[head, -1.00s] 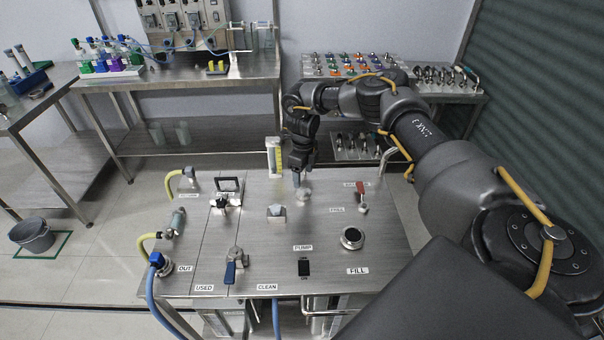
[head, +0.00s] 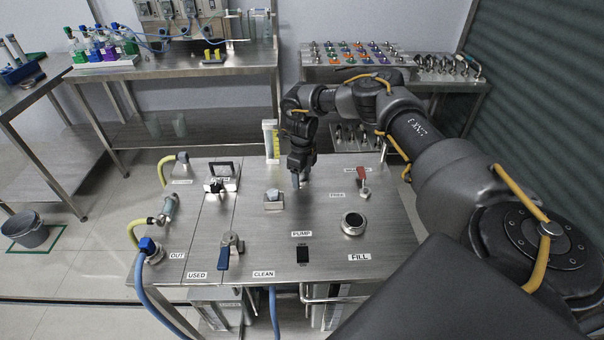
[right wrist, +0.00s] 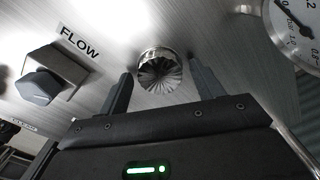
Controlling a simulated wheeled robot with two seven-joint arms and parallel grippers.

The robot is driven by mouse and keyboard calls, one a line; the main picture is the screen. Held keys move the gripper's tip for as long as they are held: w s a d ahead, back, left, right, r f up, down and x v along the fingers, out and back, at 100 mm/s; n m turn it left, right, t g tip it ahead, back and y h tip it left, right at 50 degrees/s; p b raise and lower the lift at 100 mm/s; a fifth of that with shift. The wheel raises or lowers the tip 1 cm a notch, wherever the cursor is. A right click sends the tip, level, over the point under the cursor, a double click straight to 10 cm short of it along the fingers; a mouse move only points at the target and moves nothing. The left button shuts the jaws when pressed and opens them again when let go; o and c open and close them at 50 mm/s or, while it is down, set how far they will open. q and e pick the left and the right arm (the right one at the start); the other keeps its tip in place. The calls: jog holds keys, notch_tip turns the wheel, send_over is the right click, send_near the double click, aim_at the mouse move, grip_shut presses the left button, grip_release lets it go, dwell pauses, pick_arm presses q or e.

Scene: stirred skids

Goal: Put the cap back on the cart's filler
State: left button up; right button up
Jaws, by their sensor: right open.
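The cap, a round ribbed metal piece (right wrist: 158,72), sits on the cart's steel top and shows between my fingers in the right wrist view. My right gripper (right wrist: 162,80) is open, with one finger on each side of the cap and gaps visible between them. In the head view my right gripper (head: 298,182) points down, low over the back middle of the cart; it hides most or all of the cap there. The filler (head: 353,223) is an uncovered round metal neck above the FILL label. My left gripper is not in view.
The cart top (head: 320,265) carries a red-handled valve (head: 363,184), a grey block knob (head: 273,199), a blue-handled valve (head: 228,248), a black switch (head: 302,255) and hose fittings at left. A round gauge (right wrist: 295,30) is near the gripper. Steel between cap and filler is clear.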

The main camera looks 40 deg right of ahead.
aim_at(302, 176)
jog(key=c, duration=1)
jog(key=shift+r, duration=0.1)
jog(key=shift+r, duration=0.15)
jog(key=shift+r+p, duration=0.4)
jog(key=shift+p, duration=0.15)
jog(key=shift+r, duration=0.1)
jog(key=shift+r+p, duration=1.7)
jog(key=shift+r, duration=0.2)
